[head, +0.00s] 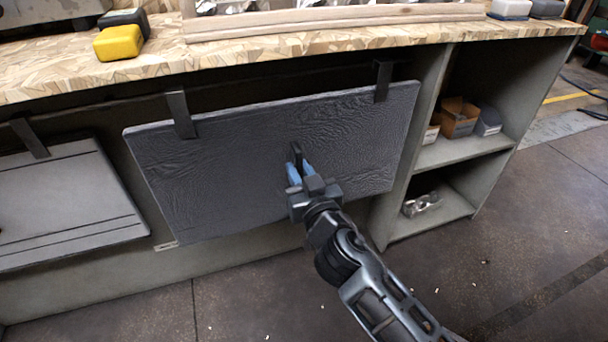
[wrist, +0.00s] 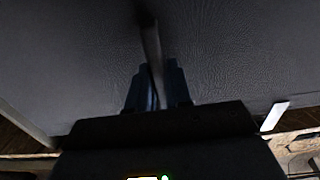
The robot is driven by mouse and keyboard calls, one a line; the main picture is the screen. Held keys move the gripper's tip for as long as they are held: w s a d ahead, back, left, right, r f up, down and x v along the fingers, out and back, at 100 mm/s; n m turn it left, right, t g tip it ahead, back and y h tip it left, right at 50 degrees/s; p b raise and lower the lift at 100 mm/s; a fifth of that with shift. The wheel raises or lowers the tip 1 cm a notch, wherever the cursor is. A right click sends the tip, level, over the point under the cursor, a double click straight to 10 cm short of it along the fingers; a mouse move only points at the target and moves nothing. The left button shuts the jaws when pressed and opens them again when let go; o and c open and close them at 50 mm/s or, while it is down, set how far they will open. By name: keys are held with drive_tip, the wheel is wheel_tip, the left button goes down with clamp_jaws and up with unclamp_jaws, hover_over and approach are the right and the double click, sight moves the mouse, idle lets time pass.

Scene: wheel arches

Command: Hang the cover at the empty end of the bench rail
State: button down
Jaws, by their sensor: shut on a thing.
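The cover (head: 255,150) is a dark grey, grained panel with two flat hooks (head: 181,115) along its top edge. It stands upright, slightly tilted in the picture, in front of the bench below the worktop. My gripper (head: 298,170) is shut on a dark upright handle at the middle of the cover's face. In the wrist view the cover (wrist: 230,60) fills most of the picture, with the handle between my blue fingertips (wrist: 152,85). The bench rail (head: 107,101) runs under the worktop edge. I cannot tell whether the hooks bear on the rail.
A second grey cover (head: 65,200) hangs at the left, with a gap between it and mine. Open shelves (head: 460,151) with small boxes stand at the right. The worktop (head: 300,46) overhangs above. The floor in front (head: 240,300) is mostly clear.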

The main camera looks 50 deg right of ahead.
drive_tip(key=shift+p+x, duration=1.4)
drive_tip(key=shift+x, duration=2.4)
drive_tip(key=shift+w+d, duration=0.2)
wheel_tip(320, 180, down, 2)
drive_tip(key=b, duration=0.2)
drive_tip(key=shift+f+b, duration=0.15)
drive_tip(key=shift+b, duration=0.25)
drive_tip(key=c, duration=1)
unclamp_jaws()
drive_tip(key=shift+s, duration=0.1)
drive_tip(key=shift+o, duration=0.2)
drive_tip(key=shift+a+f, duration=0.1)
drive_tip(key=shift+f, duration=0.05)
